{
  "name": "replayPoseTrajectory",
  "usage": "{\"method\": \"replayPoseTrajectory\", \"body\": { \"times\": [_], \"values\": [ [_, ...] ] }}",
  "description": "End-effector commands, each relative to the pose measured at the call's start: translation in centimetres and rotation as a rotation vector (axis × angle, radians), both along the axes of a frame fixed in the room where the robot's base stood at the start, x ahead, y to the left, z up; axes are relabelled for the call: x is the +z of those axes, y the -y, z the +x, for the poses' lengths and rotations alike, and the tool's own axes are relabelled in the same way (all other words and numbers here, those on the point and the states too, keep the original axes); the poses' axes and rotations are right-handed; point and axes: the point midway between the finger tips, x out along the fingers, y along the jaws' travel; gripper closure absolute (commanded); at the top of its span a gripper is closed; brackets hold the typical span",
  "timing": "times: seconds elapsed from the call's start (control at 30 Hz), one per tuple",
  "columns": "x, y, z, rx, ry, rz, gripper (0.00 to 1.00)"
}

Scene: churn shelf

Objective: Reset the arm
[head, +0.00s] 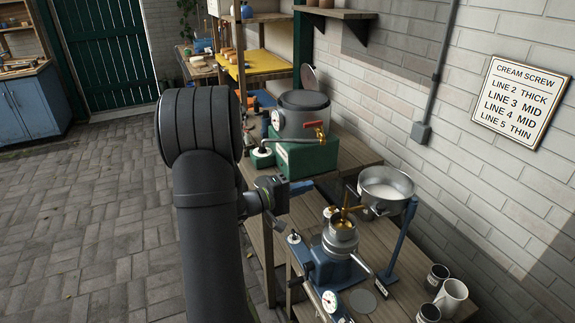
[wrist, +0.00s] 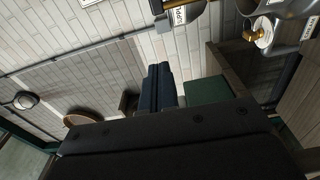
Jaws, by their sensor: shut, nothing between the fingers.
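My arm rises large and dark in the middle-left of the head view. My gripper (head: 306,184), with blue fingers, points right over the bench, in front of the green base (head: 310,160) of a steel vat (head: 303,115). In the wrist view my gripper (wrist: 160,70) is shut, its blue fingers together with nothing between them. It is above and to the left of the separator (head: 340,240), apart from it. A steel bowl (head: 386,188) on a blue post stands to the right.
Mugs (head: 452,296) stand at the bench's front right. A brick wall with a sign (head: 517,98) runs along the right. A brass tap (head: 320,135) sticks out from the vat. The paved floor (head: 90,210) on the left is clear.

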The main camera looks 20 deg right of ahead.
Motion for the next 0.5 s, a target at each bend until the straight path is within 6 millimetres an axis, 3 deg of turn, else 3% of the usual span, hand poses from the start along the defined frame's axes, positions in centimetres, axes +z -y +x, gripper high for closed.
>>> {"method": "replayPoseTrajectory", "body": {
  "times": [0.33, 0.5],
  "values": [
    [0.0, 0.1, 0.0, -0.001, 0.0, 0.0, 1.0],
    [0.0, 1.5, 0.1, -0.004, 0.0, 0.001, 1.0]
  ]
}}
